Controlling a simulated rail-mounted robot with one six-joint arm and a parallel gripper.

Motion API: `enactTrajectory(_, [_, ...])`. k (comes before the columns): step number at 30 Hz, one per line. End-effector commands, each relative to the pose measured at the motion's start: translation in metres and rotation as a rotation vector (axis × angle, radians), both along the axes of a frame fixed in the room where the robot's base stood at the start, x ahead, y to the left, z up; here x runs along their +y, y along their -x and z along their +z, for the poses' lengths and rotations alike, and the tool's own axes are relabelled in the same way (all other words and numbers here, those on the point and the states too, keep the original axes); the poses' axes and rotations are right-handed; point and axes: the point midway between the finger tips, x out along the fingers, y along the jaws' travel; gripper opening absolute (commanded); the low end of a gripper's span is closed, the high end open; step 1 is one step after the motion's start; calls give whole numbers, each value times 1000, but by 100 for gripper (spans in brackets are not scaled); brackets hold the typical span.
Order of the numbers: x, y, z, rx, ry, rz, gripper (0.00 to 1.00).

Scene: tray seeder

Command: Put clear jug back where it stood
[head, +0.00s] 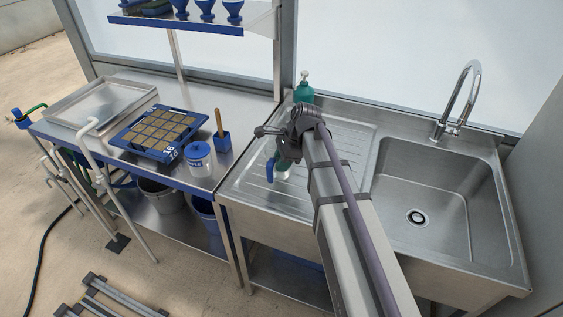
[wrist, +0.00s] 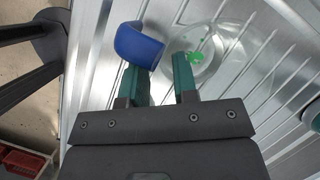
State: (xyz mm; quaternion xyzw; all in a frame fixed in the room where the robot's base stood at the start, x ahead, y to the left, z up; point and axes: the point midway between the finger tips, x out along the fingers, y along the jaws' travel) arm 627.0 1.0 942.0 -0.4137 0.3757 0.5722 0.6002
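The clear jug is see-through with a blue handle and stands on the ribbed steel drainboard (head: 245,180). In the head view its blue handle (head: 269,170) shows just below my gripper, which is partly hidden by my wrist. In the wrist view the jug's round clear body (wrist: 215,62) is at top centre with a small green patch in it, and the blue handle (wrist: 138,48) is at its left. My gripper (wrist: 165,65) has two green fingers apart, with bare steel in the gap. The left fingertip overlaps the handle's lower edge; I cannot tell whether they touch.
A teal bottle (head: 304,90) stands behind my gripper at the drainboard's back. The sink basin (head: 440,190) and tap (head: 462,95) are right. On the left bench are a seed tray (head: 130,140), a white tub (head: 199,160) and a blue holder (head: 222,142). The drainboard's left part is clear.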

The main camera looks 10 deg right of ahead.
Motion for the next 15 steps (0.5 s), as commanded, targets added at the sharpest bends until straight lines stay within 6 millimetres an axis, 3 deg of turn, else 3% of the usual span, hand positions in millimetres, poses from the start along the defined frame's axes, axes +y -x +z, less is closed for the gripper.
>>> enactTrajectory(3, [0, 0, 0, 0, 0, 0, 39])
enactTrajectory(10, [0, 0, 1, 0, 0, 0, 39])
enactTrajectory(15, [-3, 0, 18, 0, 0, 0, 39])
